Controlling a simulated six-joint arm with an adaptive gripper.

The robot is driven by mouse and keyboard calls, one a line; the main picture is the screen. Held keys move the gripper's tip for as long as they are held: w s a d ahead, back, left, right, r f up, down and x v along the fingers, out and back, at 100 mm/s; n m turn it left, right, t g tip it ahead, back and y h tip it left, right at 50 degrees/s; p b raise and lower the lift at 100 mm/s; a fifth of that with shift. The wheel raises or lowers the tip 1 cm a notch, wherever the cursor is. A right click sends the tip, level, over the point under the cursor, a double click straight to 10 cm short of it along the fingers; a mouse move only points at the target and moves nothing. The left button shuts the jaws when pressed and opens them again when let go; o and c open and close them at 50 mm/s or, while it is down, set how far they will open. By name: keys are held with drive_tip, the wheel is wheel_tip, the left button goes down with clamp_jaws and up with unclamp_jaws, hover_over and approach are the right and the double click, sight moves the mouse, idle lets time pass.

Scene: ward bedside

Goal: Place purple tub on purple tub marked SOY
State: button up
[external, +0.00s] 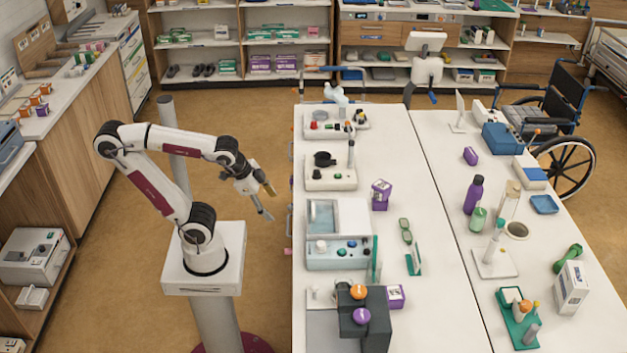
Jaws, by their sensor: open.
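Three small purple tub-like items show in the external view, and I cannot read SOY on any of them. One purple tub (381,195) with pale markings stands on the middle of the near white table; I cannot tell whether it is one piece or two stacked. Another purple tub (396,297) with a pale face sits by the dark grey stepped block. A third, smaller purple tub (470,156) lies on the right-hand table. My gripper (268,203) is open and empty, in the air left of the near table's edge, apart from all three.
The near table (435,290) has devices along its left side, a pale blue-and-white unit (338,250) and a dark stepped block (372,325) with orange and purple knobs. Green glasses and a green stand lie mid-table. A purple bottle (474,194) stands on the right table.

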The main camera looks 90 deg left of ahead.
drive_tip(key=shift+n+t+h, duration=0.4)
drive_tip(key=shift+n+h, duration=0.3)
drive_tip(key=shift+h, duration=0.2)
drive_tip(key=shift+s+d+r, duration=0.1)
drive_tip(key=shift+s+d, duration=0.2)
drive_tip(key=shift+d, duration=0.45)
drive_tip(key=shift+s+d+r, duration=0.1)
drive_tip(key=shift+s+d, duration=0.15)
drive_tip(key=shift+d, duration=0.45)
drive_tip(key=shift+s+d+r, duration=0.1)
drive_tip(key=shift+s+d, duration=0.2)
drive_tip(key=shift+d, duration=0.45)
